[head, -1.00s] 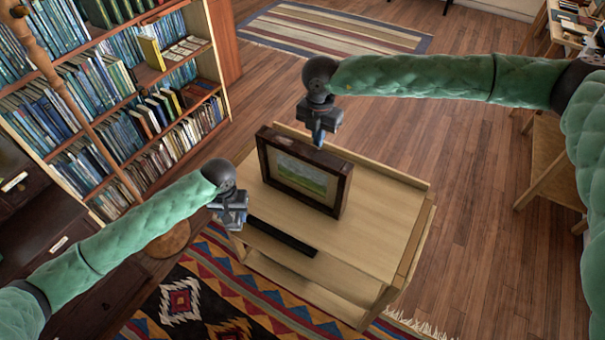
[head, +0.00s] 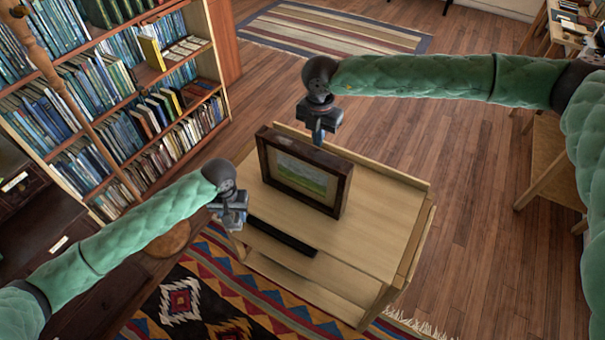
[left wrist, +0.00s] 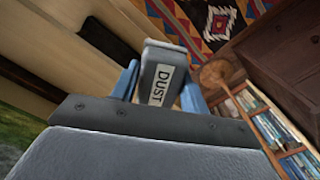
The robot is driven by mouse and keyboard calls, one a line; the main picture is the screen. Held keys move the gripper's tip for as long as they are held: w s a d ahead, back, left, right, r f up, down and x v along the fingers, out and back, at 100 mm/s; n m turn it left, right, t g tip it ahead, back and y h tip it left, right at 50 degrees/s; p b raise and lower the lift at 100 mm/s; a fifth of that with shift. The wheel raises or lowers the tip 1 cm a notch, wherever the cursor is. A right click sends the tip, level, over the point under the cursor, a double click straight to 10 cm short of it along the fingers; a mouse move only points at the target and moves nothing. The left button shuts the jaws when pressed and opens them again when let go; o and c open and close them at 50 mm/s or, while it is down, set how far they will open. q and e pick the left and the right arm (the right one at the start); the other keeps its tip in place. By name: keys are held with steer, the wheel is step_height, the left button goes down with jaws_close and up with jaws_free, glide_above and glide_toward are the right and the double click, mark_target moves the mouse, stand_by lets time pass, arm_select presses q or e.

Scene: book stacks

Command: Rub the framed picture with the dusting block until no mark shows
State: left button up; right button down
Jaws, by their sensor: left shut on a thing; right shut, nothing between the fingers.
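The framed picture (head: 302,178) stands upright on the light wooden trolley (head: 375,235). It has a dark frame and a green landscape; a corner of it shows at the lower left of the left wrist view (left wrist: 14,135). Any marks are too small to tell. My left gripper (head: 234,219) is shut on the grey dusting block (left wrist: 161,72), labelled DUST in the left wrist view. It is left of the picture, apart from it, near the trolley's left edge. My right gripper (head: 318,140) is shut and empty, just above and behind the frame's top edge.
A dark flat bar (head: 282,237) lies on the trolley in front of the picture. A tall bookcase (head: 130,110) stands at the left, with a dark wooden desk (head: 85,290) below it. The trolley top right of the picture is clear.

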arm_select(q)
steer(key=shift+f+b, duration=0.7)
arm_select(e)
steer(key=shift+f, duration=0.6)
steer(key=shift+r, duration=0.2)
arm_select(q)
steer(key=shift+f+b, duration=0.35)
steer(key=shift+b, duration=0.05)
arm_select(e)
steer(key=shift+r, duration=2.85)
arm_select(q)
steer(key=shift+f, duration=0.1)
